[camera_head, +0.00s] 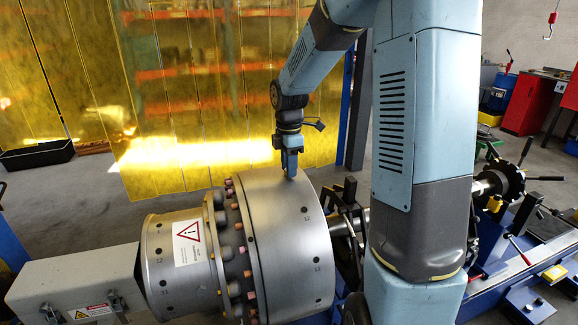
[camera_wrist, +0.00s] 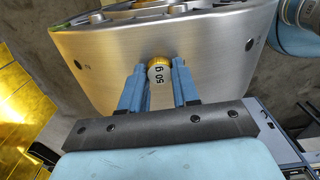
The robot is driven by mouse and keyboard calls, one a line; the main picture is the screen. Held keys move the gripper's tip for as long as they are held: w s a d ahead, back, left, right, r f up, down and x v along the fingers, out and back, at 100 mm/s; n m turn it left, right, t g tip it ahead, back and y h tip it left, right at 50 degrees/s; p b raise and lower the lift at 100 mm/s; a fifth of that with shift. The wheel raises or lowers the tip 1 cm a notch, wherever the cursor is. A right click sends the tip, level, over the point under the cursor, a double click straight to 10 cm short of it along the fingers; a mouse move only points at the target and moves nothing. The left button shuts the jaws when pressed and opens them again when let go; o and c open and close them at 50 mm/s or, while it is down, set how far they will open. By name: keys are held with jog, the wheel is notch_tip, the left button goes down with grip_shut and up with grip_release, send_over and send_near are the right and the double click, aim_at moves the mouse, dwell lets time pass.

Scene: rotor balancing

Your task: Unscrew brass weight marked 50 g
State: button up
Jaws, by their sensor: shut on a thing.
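The brass weight marked 50 g (camera_wrist: 158,71) sits against the curved side of the steel rotor (camera_wrist: 130,55). Its knurled brass rim and pale face with "50 g" show in the wrist view. My gripper (camera_wrist: 159,78) is shut on the weight, with one blue finger on each side of it. In the head view my gripper (camera_head: 289,170) points down at the top of the rotor drum (camera_head: 290,230). The weight is hidden there by the fingers. How far the weight is threaded in cannot be seen.
Small dark holes (camera_wrist: 249,44) dot the rotor's side. A grey drive housing (camera_head: 75,285) and a flanged coupling (camera_head: 185,260) with a warning label stand left of the drum. The shaft and stand (camera_head: 495,185) are at right. Yellow curtains (camera_head: 165,110) hang behind.

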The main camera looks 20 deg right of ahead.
jog(key=n, duration=1.7)
jog(key=shift+d+n, duration=0.1)
jog(key=shift+n, duration=1.1)
jog(key=shift+r, duration=1.1)
jog(key=shift+r, duration=2.45)
